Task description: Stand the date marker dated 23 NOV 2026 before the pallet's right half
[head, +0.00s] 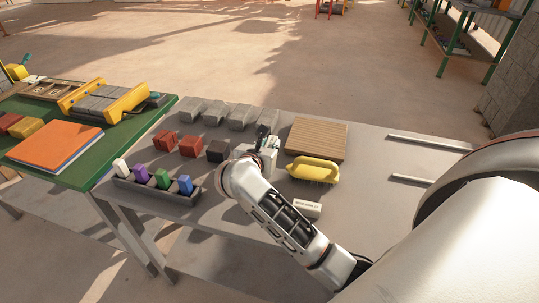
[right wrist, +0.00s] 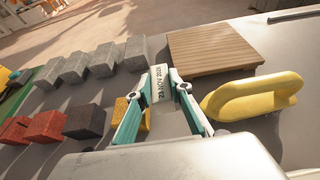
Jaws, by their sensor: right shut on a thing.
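My right gripper (head: 264,146) is shut on a white date marker (right wrist: 161,88), which sits between its teal fingers in the right wrist view. Its lettering is upside down there and appears to read 23 NOV 2026. The bare wooden pallet (head: 317,139) lies just right of the gripper; it also shows in the right wrist view (right wrist: 212,48). A second white marker (head: 307,208) lies nearer on the table; its lettering is too small to read. My left gripper is not in view.
A yellow-handled brush (head: 313,170) lies in front of the pallet; it also shows in the right wrist view (right wrist: 254,97). Grey blocks (head: 240,117) and red blocks (head: 190,146) stand left of the gripper. A dark rack (head: 155,190) holds coloured pieces. Two metal rails (head: 430,142) lie at right.

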